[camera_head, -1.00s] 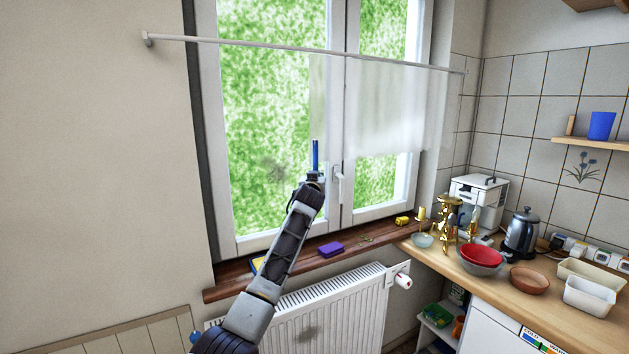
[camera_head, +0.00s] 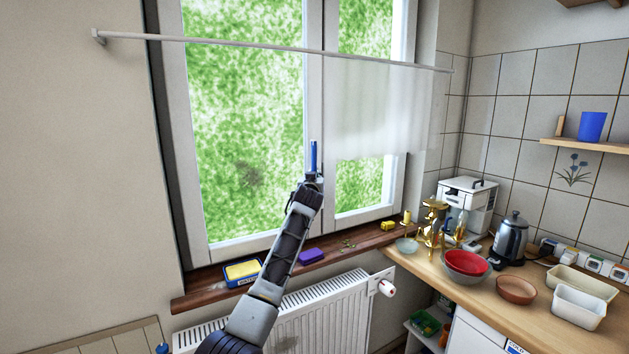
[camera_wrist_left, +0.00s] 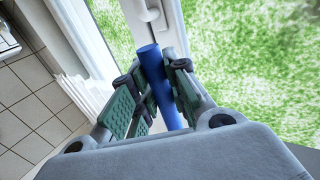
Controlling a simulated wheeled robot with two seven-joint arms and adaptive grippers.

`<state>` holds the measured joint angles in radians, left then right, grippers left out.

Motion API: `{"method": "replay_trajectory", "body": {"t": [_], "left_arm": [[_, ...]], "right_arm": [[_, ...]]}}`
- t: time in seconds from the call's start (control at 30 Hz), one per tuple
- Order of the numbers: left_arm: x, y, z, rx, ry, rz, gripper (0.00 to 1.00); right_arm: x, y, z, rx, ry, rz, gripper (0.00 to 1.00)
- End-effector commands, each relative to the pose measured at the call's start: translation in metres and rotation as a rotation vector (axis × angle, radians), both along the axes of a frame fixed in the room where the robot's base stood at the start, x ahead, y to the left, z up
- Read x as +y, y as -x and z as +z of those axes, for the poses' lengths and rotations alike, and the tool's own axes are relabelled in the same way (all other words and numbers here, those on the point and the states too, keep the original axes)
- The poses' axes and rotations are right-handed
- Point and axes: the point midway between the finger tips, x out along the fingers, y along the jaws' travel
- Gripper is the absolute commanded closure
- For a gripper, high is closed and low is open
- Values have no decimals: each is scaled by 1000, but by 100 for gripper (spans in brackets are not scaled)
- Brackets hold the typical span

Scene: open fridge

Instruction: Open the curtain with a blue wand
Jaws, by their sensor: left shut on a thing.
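The white sheer curtain (camera_head: 375,105) hangs from a white rod across the window and is gathered over the right pane. The left pane is uncovered. My left gripper (camera_head: 311,180) is shut on the blue wand (camera_head: 314,156), which stands up above the fingers in front of the middle window frame. In the left wrist view the fingers (camera_wrist_left: 163,88) close around the blue wand (camera_wrist_left: 153,62). Whether the wand's top joins the curtain is not clear. In that view a bit of white curtain (camera_wrist_left: 92,95) shows at the left. My right gripper is not in view.
The curtain rod (camera_head: 220,44) spans the window. A yellow-and-blue box (camera_head: 242,270) and a purple sponge (camera_head: 311,256) lie on the wooden sill, above a white radiator (camera_head: 325,305). A counter with bowls, a kettle (camera_head: 511,240) and a white machine (camera_head: 467,203) stands at right.

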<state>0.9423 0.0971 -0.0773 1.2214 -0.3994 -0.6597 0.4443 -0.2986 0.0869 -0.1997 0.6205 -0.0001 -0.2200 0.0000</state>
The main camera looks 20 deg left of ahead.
Motion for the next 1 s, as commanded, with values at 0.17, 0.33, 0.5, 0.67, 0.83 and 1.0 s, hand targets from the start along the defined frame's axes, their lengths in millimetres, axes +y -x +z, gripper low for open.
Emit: {"method": "replay_trajectory", "body": {"t": [0.17,0.33,0.5,0.67,0.83,1.0], "left_arm": [[0,0,0,0,0,0,100],[0,0,0,0,0,0,67],[0,0,0,0,1,0,61],[0,0,0,0,1,0,61],[-1,1,0,1,1,0,61],[-2,7,0,-1,1,-1,61]], "right_arm": [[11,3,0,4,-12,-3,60],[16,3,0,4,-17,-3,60],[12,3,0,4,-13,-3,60],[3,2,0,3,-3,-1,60],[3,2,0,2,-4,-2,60],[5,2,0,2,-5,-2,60]]}}
